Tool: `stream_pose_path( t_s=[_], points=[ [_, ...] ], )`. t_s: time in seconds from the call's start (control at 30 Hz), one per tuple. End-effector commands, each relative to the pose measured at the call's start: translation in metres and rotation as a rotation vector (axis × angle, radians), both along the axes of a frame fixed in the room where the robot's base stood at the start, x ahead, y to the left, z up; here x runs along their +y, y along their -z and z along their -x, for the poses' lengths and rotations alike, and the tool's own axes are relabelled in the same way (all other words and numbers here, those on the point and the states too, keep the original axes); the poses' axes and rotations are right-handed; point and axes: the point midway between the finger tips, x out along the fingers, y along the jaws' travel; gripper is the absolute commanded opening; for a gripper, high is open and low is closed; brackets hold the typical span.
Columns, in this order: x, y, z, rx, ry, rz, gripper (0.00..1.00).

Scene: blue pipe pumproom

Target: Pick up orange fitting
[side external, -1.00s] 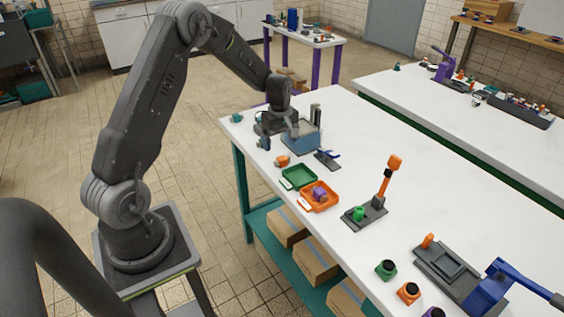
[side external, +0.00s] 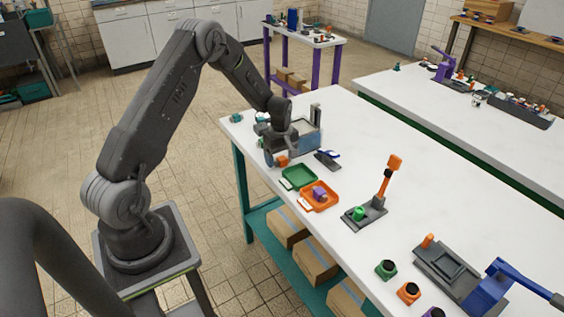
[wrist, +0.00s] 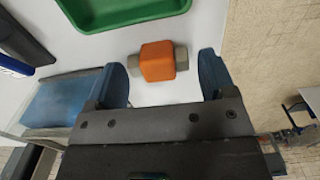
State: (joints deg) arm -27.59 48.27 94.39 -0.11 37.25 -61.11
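The orange fitting (wrist: 158,61) lies on the white table, an orange block with a grey stub on each side. In the wrist view it sits just ahead of my gripper (wrist: 163,78), centred between the two blue fingers. The fingers are wide apart, with gaps on both sides of the fitting. In the side view, my gripper (side external: 277,158) is low over the table at the left edge, and the orange fitting (side external: 282,161) shows right beside the fingers. I cannot tell the exact height of the fingertips above the table.
A green tray (side external: 299,185) and an orange tray (side external: 333,197) holding a purple part lie in front of the fitting. A clear blue-tinted box (side external: 312,139) stands close behind my gripper. A blue-handled tool (side external: 327,158) lies to the right.

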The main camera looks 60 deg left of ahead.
Motion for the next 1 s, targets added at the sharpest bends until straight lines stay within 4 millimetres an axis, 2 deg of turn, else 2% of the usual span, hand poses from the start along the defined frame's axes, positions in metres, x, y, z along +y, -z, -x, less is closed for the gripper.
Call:
stream_pose_path(
  t_s=[0.07, 0.47, 0.77, 0.87, 1.0],
  points=[
    [0.0, 0.0, 0.0, 0.0, 0.0, 0.0, 0.69],
    [0.0, 0.0, 0.0, 0.0, 0.0, 0.0, 0.31],
    [0.0, -0.003, 0.0, -0.001, 0.0, -0.001, 0.3],
    [0.0, -0.009, 0.0, -0.002, 0.0, -0.001, 0.3],
    [0.001, -0.027, -0.001, -0.003, -0.001, -0.002, 0.3]
  ],
)
